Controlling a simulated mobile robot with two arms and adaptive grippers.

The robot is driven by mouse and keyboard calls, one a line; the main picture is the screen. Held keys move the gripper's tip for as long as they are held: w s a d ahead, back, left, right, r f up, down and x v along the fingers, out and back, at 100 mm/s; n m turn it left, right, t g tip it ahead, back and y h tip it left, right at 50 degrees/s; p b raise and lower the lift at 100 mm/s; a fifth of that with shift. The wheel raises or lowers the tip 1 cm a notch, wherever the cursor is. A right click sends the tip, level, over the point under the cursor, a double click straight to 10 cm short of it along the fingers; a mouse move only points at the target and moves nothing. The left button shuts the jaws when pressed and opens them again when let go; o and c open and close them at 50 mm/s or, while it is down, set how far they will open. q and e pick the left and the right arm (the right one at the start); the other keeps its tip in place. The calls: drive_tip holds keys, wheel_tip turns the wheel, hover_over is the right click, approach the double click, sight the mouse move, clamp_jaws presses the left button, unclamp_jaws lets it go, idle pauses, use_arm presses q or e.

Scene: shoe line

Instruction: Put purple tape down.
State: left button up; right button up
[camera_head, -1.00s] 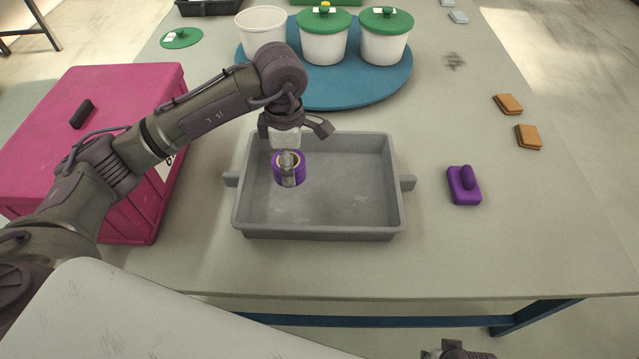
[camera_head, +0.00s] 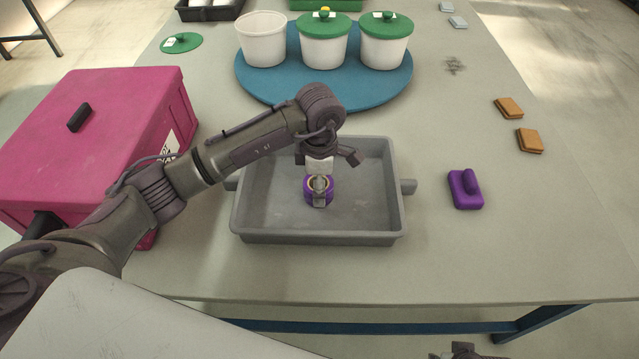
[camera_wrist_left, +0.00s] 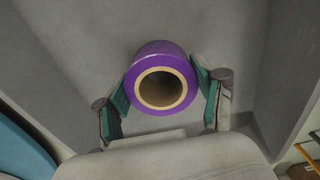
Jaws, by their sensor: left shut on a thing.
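The purple tape (camera_head: 309,190) is a roll with a tan core. My left gripper (camera_head: 319,190) is shut on it, over the grey tray (camera_head: 370,237). In the left wrist view the tape (camera_wrist_left: 161,52) sits between the two teal-padded fingers of my left gripper (camera_wrist_left: 161,88), with the tray's grey floor behind it. I cannot tell whether the tape touches the tray floor. A small part at the bottom edge of the head view may be my right gripper, but its fingers do not show.
A pink box (camera_head: 110,110) stands left of the tray. A purple handled block (camera_head: 465,190) lies to the right, with orange pads (camera_head: 529,140) beyond. The tray's right half is empty.

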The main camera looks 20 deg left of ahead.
use_arm(q)
drive_tip(key=shift+f, duration=0.1)
use_arm(e)
drive_tip(key=shift+r, duration=0.15)
use_arm(q)
drive_tip(key=o, duration=1.2)
drive_tip(key=shift+c, duration=0.2)
use_arm(e)
drive_tip(key=shift+r, duration=0.2)
use_arm(q)
wheel_tip(320, 180, up, 12)
drive_tip(key=p, duration=0.1)
drive_tip(key=shift+p, duration=0.3)
use_arm(e)
wheel_tip(320, 180, down, 6)
drive_tip(key=shift+s, duration=0.3)
